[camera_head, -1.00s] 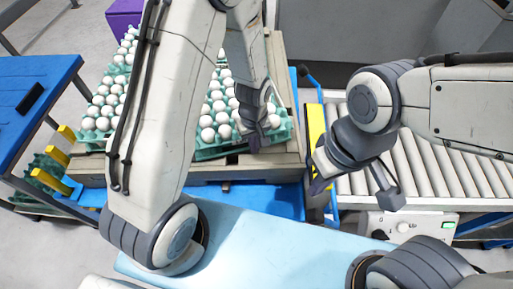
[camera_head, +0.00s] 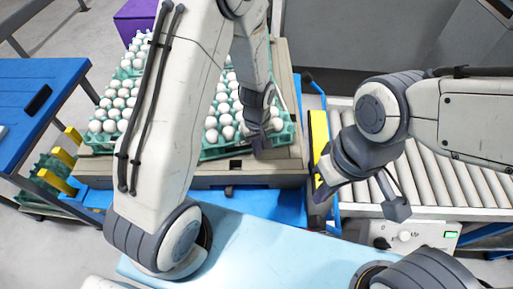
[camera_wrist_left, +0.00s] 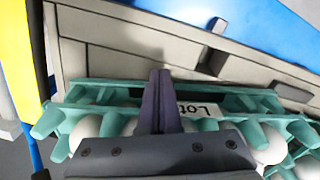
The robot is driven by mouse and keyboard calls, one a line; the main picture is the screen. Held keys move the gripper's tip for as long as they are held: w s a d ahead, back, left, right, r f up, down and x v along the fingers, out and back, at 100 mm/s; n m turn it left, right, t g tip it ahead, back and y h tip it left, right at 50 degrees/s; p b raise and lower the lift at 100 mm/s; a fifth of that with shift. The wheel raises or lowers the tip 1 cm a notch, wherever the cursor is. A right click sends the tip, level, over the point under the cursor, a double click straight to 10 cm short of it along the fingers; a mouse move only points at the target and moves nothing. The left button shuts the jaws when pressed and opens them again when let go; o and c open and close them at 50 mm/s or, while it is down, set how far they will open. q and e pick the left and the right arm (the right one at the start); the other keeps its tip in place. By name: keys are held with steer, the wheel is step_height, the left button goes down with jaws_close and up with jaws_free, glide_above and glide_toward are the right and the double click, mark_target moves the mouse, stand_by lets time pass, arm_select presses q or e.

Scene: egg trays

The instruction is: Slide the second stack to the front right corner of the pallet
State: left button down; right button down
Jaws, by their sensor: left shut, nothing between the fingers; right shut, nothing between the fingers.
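Two stacks of teal egg trays with white eggs stand on a grey-beige pallet (camera_head: 270,174). The left stack (camera_head: 92,139) is partly behind my left arm. The right stack (camera_head: 212,152) stands at the pallet's front right, a strip of bare pallet showing around its corner; my arm hides much of it. My left gripper (camera_head: 258,146) is shut and empty at this stack's front right part. In the left wrist view its closed fingers (camera_wrist_left: 160,88) lie across the teal tray edge (camera_wrist_left: 100,97), beside a label (camera_wrist_left: 204,111); contact is unclear. My right gripper (camera_head: 320,190) is shut and empty, right of the pallet.
A roller conveyor (camera_head: 450,185) lies to the right, with a yellow post (camera_head: 318,135) between it and the pallet. A blue table (camera_head: 40,100) stands at the left and a purple box (camera_head: 135,18) behind. A light blue surface (camera_head: 260,245) is in front.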

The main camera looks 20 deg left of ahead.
arm_select(q)
steer(key=s+d, duration=0.1)
steer(key=s+d+r, duration=0.1)
steer(key=s, duration=0.1)
step_height(320, 180, up, 9)
steer(key=shift+a+p, duration=0.15)
steer(key=shift+p, duration=0.25)
arm_select(e)
steer(key=shift+s+r, duration=0.4)
steer(key=shift+r, duration=0.1)
arm_select(q)
steer(key=s+d+r+m, duration=0.3)
steer(key=s+r+m, duration=0.3)
steer(key=s+m, duration=0.1)
steer(key=s+d+r+m+h+p, duration=0.1)
steer(key=s+d+r+m, duration=0.2)
steer(key=s+r+m, duration=0.3)
steer(key=s+m, duration=0.1)
steer(key=s, duration=0.2)
steer(key=shift+s+d+m, duration=0.35)
steer(key=shift+m, duration=0.05)
arm_select(e)
steer(key=shift+d+r, duration=0.1)
steer(key=shift+r, duration=0.45)
